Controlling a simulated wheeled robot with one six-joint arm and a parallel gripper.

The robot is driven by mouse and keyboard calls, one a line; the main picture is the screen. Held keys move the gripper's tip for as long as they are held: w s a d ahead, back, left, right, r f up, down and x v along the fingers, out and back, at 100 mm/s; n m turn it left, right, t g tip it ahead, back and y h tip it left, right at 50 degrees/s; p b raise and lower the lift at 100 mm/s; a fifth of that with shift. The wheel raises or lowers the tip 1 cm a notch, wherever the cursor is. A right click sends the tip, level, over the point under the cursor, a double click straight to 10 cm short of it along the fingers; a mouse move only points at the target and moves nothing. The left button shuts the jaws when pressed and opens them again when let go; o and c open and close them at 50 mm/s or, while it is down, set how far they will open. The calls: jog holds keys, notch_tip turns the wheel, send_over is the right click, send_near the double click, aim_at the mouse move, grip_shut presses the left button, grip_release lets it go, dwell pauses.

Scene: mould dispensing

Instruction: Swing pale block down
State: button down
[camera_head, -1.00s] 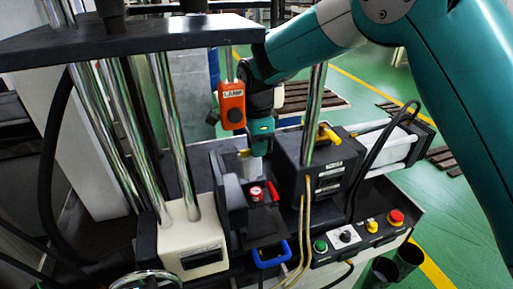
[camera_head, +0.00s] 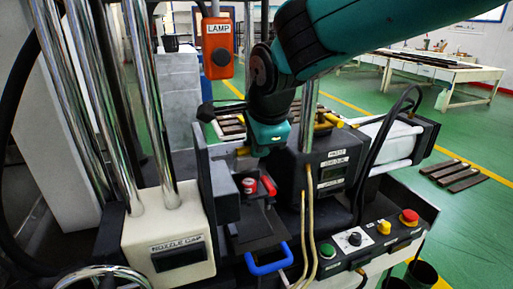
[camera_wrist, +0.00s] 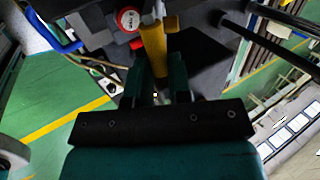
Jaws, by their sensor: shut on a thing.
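A pale cream block (camera_head: 168,238) labelled "NOZZLE CAP" stands at the left of the machine in the head view, below the chrome rods. My gripper (camera_head: 262,150) points down near the middle of the machine, to the right of this block and apart from it. In the wrist view my gripper (camera_wrist: 160,82) is shut on a yellow handle (camera_wrist: 153,48). The handle's end also shows beside the gripper in the head view (camera_head: 243,152). A red knob (camera_head: 250,186) sits just below the gripper. The fingertips are partly hidden in the head view.
An orange lamp box (camera_head: 217,48) hangs at the upper middle. A dark box (camera_head: 322,160) with hoses stands right of my gripper. A blue handle (camera_head: 269,260) and a button panel (camera_head: 370,238) are in front. Chrome rods (camera_head: 150,100) rise at left.

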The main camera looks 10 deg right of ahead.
jog(key=shift+s+d+f, duration=0.1)
jog(key=shift+s+f, duration=0.25)
jog(key=c, duration=1.1)
grip_release()
jog(key=shift+o, duration=0.2)
jog(key=shift+w, duration=0.1)
jog(key=shift+r, duration=0.1)
jog(key=s+d+r+b, duration=0.1)
jog(key=s, duration=0.5)
jog(key=s+d+r+b, duration=0.1)
jog(key=s+b, duration=0.1)
jog(key=s, duration=0.5)
jog(key=shift+d+r, duration=0.3)
jog(key=shift+d, duration=0.05)
